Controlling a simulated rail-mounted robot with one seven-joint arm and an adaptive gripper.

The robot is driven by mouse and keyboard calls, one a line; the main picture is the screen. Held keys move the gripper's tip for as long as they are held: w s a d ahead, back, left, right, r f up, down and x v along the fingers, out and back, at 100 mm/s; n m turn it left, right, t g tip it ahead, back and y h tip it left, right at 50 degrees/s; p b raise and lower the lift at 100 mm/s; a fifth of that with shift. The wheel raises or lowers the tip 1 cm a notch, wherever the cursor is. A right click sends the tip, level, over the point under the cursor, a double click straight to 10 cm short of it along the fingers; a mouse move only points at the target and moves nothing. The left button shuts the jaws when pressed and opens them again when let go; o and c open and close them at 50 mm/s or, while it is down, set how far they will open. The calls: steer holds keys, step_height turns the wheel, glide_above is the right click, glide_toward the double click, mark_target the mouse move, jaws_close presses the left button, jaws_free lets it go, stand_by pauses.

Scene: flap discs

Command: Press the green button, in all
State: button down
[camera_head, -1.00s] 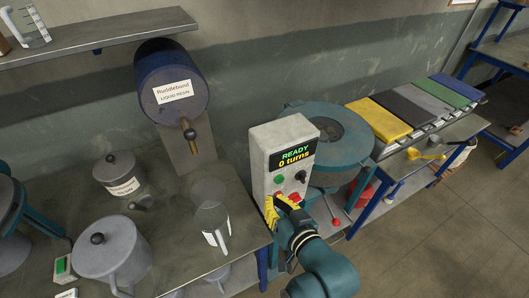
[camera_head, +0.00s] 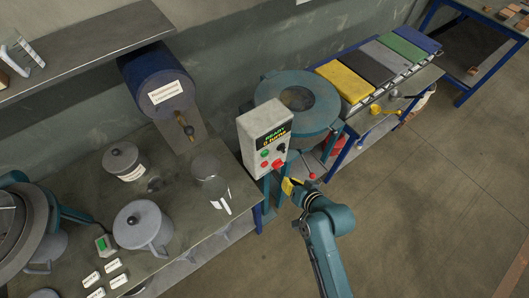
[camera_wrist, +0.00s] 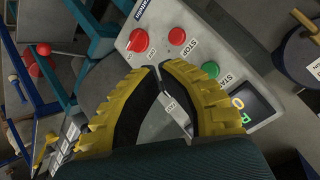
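The control box (camera_head: 254,128) is pale grey and stands at the right end of the bench. Its small green button (camera_head: 265,153) sits at the left of the panel, above a red button. In the wrist view the green button (camera_wrist: 211,69) is beside the START label, right of two red buttons. The lit display (camera_head: 276,136) shows green and yellow text. My gripper (camera_head: 287,185) has yellow fingers and is just below and right of the box, apart from the green button. In the wrist view its fingertips (camera_wrist: 159,70) meet with nothing between them, over the panel's lower part.
A teal round machine (camera_head: 300,97) stands behind the box. A black knob (camera_head: 280,148) and red buttons (camera_wrist: 138,40) share the panel. A lidded pot (camera_head: 142,225) and a clear jar (camera_head: 206,166) stand on the bench.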

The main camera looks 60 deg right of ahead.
mark_target(265, 154)
steer(key=w+d+b, duration=0.4)
steer(key=w, duration=0.3)
steer(key=shift+w+d, duration=0.2)
steer(key=shift+w, duration=0.15)
stand_by(1.2)
steer(key=shift+w+d, duration=0.2)
steer(key=shift+w, duration=0.15)
